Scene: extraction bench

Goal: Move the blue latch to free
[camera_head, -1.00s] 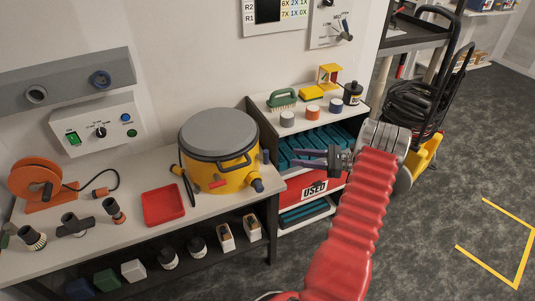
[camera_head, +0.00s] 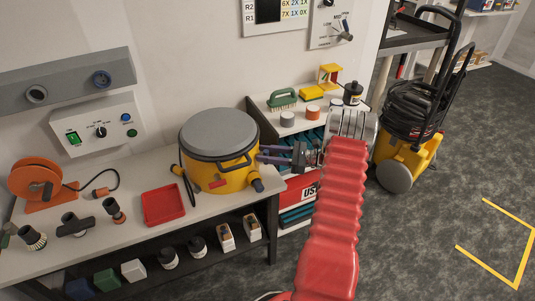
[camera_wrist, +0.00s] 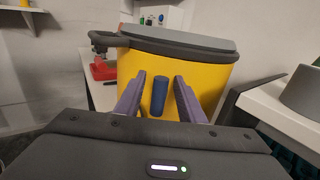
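The yellow drum (camera_head: 205,178) with a grey lid stands on the bench; it also fills the middle of the wrist view (camera_wrist: 215,72). The blue latch (camera_wrist: 159,95) is a small upright blue piece at the drum's side in the wrist view. In the head view my gripper covers most of that spot. My gripper (camera_head: 262,154) is open, its purple fingers pointing at the drum's right side. In the wrist view the fingers (camera_wrist: 159,82) stand left and right of the blue latch with a gap on each side. I cannot tell how deep it sits between them.
A shelf unit (camera_head: 258,119) with cans and a brush stands close to my arm. A red tray (camera_head: 163,204) lies left of the drum.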

